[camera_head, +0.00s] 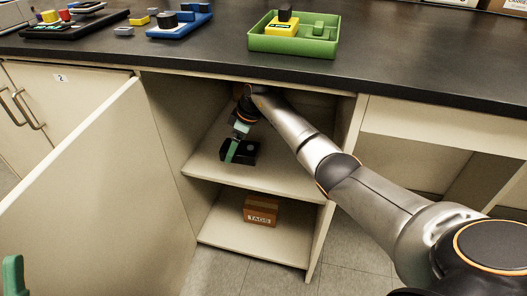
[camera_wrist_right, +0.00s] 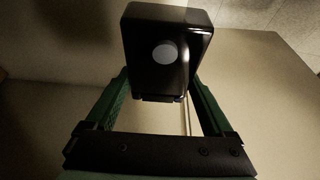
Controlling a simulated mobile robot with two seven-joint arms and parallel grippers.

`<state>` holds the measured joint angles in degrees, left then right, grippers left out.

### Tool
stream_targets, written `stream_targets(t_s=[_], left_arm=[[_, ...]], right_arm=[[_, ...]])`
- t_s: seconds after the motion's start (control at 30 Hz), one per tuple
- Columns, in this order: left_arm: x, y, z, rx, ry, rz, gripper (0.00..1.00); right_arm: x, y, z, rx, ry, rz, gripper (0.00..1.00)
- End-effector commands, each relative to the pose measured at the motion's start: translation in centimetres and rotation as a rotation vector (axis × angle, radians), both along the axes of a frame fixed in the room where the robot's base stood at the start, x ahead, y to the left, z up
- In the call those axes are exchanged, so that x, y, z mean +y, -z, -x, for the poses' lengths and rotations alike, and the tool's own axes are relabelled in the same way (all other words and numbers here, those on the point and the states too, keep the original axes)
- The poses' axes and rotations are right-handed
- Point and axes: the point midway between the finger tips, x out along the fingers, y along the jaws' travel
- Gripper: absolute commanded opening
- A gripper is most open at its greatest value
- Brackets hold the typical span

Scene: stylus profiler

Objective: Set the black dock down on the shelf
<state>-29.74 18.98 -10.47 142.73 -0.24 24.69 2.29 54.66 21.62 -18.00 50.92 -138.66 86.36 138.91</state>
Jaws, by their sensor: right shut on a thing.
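The black dock (camera_head: 248,153) is inside the open cabinet under the counter, over the upper shelf (camera_head: 283,175). My right arm reaches in under the counter edge, and its green-fingered gripper (camera_head: 238,148) is shut on the dock. In the right wrist view the dock (camera_wrist_right: 167,55), with a pale round spot on its face, sits between the green fingers (camera_wrist_right: 160,95). I cannot tell whether the dock touches the shelf or hangs just above it. Of my left gripper only a green finger (camera_head: 13,275) shows at the lower left, so its opening is hidden.
A brown box marked TAGS (camera_head: 261,210) stands on the lower shelf (camera_head: 250,243). An open cabinet door (camera_head: 110,190) stands at the left. On the dark counter (camera_head: 400,75) are a green tray (camera_head: 291,47) and a blue tray (camera_head: 180,28). The upper shelf looks otherwise clear.

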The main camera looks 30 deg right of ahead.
Motion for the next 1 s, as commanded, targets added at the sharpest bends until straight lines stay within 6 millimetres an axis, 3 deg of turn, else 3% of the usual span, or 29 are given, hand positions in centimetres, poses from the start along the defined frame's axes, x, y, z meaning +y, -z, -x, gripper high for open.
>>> stream_targets(t_s=[0.03,0.1,0.27,1.0], left_arm=[[-0.8,0.9,0.3,-0.022,-0.008,-0.03,0.89],[-1.6,1.1,0.5,-0.047,-0.021,-0.068,0.89],[-2.6,1.4,0.8,-0.076,-0.037,-0.115,0.89],[-3.4,7.1,0.6,-0.064,-0.055,-0.166,0.89]], right_arm=[[-2.5,0.0,-0.8,-0.007,0.11,-0.001,0.0],[-5.0,-0.5,-1.5,-0.009,0.235,-0.003,0.0],[-8.1,-1.1,-2.1,-0.01,0.389,-0.011,0.0],[-8.4,8.7,-2.1,-0.01,0.411,-0.013,0.0]])
